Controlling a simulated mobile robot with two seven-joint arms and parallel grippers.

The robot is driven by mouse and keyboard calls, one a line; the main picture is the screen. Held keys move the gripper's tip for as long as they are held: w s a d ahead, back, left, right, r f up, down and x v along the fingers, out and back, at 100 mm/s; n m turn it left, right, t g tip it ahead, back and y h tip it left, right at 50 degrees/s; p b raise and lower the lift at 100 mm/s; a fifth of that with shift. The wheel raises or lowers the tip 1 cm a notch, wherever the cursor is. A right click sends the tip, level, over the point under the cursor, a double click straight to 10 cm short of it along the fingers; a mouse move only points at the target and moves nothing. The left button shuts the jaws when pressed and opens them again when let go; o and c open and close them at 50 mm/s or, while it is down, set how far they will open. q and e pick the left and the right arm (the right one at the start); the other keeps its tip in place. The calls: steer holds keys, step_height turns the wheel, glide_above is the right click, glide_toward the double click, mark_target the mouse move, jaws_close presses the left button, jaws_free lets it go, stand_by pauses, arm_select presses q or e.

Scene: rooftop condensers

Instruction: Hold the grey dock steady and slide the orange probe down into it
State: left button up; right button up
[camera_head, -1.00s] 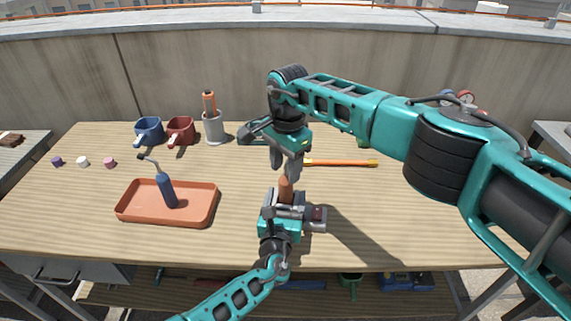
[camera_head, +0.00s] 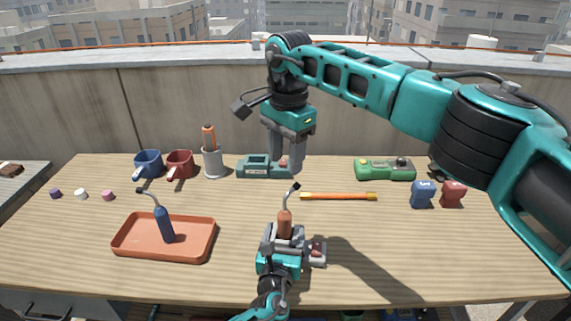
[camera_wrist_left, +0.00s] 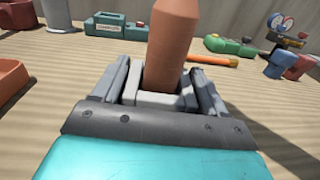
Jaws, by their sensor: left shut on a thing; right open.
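The orange probe (camera_head: 285,222) stands upright with its lower end inside the grey dock (camera_head: 318,254) and its thin bent dark tip pointing up. My left gripper (camera_head: 284,240) is shut on the dock from the front. In the left wrist view the probe (camera_wrist_left: 173,45) rises from the pale grey dock (camera_wrist_left: 160,99) between the two fingers. How deep the probe sits is hidden. My right gripper (camera_head: 288,160) is open and empty, pointing down, above and apart from the probe.
Behind are two mugs (camera_head: 148,163), a grey cup (camera_head: 213,164) holding an orange-handled tool, and a green-grey device (camera_head: 253,167). An orange bar (camera_head: 338,196) lies right.

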arm_select(q)
steer(key=o, duration=0.9)
steer(key=shift+s+f, duration=0.15)
steer(key=shift+s, duration=0.4)
steer(key=shift+s+a, duration=0.2)
steer(key=shift+s, duration=1.1)
steer(key=shift+s+a, duration=0.2)
steer(key=shift+s, duration=1.15)
steer(key=shift+s+a, duration=0.2)
steer(key=shift+s, duration=1.1)
